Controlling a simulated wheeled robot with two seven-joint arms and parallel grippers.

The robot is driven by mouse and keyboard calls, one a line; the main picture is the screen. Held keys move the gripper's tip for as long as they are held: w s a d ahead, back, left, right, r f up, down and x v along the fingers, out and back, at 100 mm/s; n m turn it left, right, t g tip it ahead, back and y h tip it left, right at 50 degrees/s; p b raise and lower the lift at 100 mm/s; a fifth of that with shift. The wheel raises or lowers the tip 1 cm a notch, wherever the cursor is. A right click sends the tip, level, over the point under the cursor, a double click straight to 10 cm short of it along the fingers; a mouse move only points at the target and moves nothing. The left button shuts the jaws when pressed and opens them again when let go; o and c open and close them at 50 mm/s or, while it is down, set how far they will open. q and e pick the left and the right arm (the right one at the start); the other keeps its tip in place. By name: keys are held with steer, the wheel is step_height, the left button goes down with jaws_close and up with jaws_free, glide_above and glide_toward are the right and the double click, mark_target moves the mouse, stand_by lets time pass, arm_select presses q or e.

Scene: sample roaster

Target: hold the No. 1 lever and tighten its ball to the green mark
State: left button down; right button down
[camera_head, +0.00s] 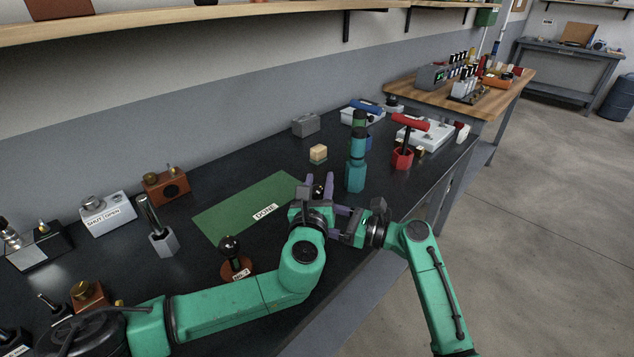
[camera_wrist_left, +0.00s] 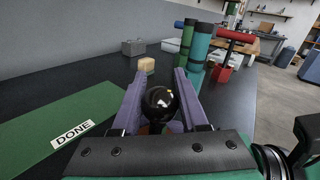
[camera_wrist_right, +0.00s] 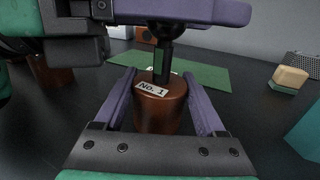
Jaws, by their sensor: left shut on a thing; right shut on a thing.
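The No. 1 lever has a brown round base (camera_wrist_right: 160,110) with a "No. 1" label and a dark upright stem (camera_wrist_right: 163,50). A small green patch shows at the stem in the right wrist view; I cannot tell how it meets the ball. My right gripper (camera_wrist_right: 160,95) is shut on the lever's base, with one finger on each side, lower than the left gripper. In the head view my grippers mostly hide this lever.
A green "DONE" mat (camera_head: 235,212) lies left of the grippers. Another lever with a black ball (camera_head: 231,246) stands near my left arm. The bench's front edge is close.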

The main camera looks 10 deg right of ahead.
arm_select(q)
steer(key=shift+c, duration=2.2)
jaws_free()
steer(key=v, duration=1.2)
